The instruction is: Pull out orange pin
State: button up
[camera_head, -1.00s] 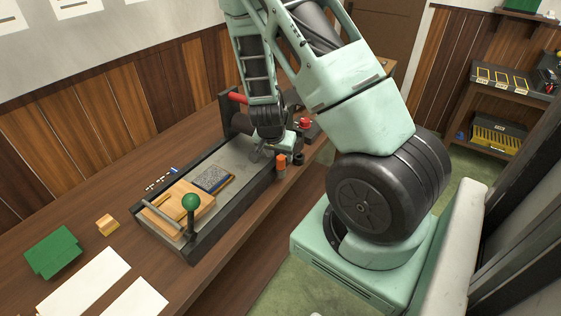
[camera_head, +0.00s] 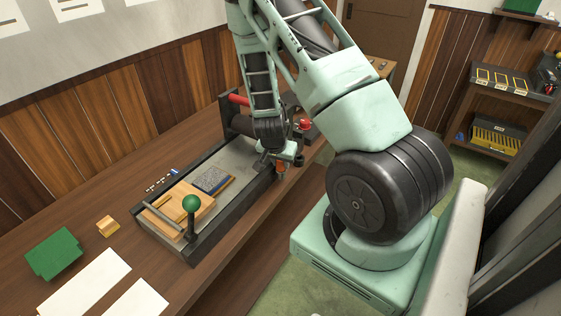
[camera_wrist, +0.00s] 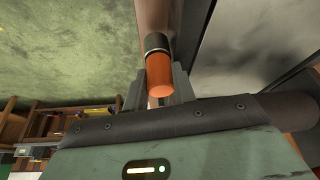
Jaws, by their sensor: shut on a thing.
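The orange pin (camera_head: 281,167) stands out from the right side of the grey machine bed (camera_head: 228,160), close to its far end. In the wrist view the orange pin (camera_wrist: 160,75) shows as a cylinder with a dark collar at its far end, between the two grey fingers. My gripper (camera_wrist: 161,84) is shut on the orange pin. In the head view my gripper (camera_head: 277,163) is at the pin and partly covers it. Whether the pin has shifted out of the machine cannot be told.
A green ball-topped lever (camera_head: 191,203) and a wooden block (camera_head: 178,205) are at the machine's near end. A red knob (camera_head: 304,124) and a red bar (camera_head: 238,99) are at the far end. A green block (camera_head: 54,253) and white sheets lie on the table at left.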

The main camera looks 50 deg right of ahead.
jog(key=shift+r+p, duration=0.55)
jog(key=shift+r, duration=0.2)
grip_shut()
jog(key=shift+r+p, duration=2.1)
jog(key=shift+r, duration=0.6)
jog(key=shift+f, duration=0.1)
